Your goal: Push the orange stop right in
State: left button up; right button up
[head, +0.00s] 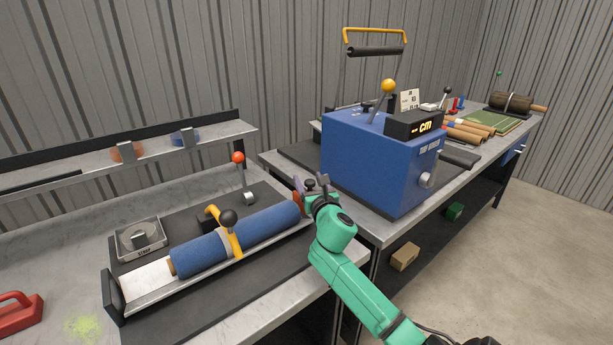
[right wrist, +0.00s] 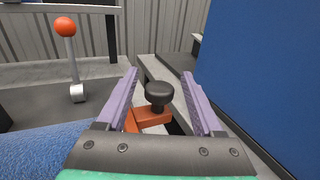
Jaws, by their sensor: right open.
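The orange stop (right wrist: 152,117) shows in the right wrist view as a flat orange block with a black round knob (right wrist: 158,92) near it. In the head view a sliver of the orange stop (head: 297,184) shows at the right end of the blue roll (head: 236,238), mostly hidden by my right gripper. My right gripper (right wrist: 160,80) is open, its two purple fingers standing apart on the left and right of the knob. I cannot tell whether either finger touches the knob or the stop. My left gripper is not in view.
A yellow clamp (head: 231,236) with a black ball crosses the roll. A red-knobbed lever (head: 239,168) stands behind it. A large blue machine box (head: 375,160) stands close to the right of my gripper.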

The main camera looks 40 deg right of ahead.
jog(key=shift+r+x, duration=0.2)
jog(key=shift+x, duration=0.75)
jog(key=shift+w, duration=0.15)
jog(key=shift+f, duration=0.1)
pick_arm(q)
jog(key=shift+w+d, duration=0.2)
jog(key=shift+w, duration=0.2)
pick_arm(e)
grip_shut()
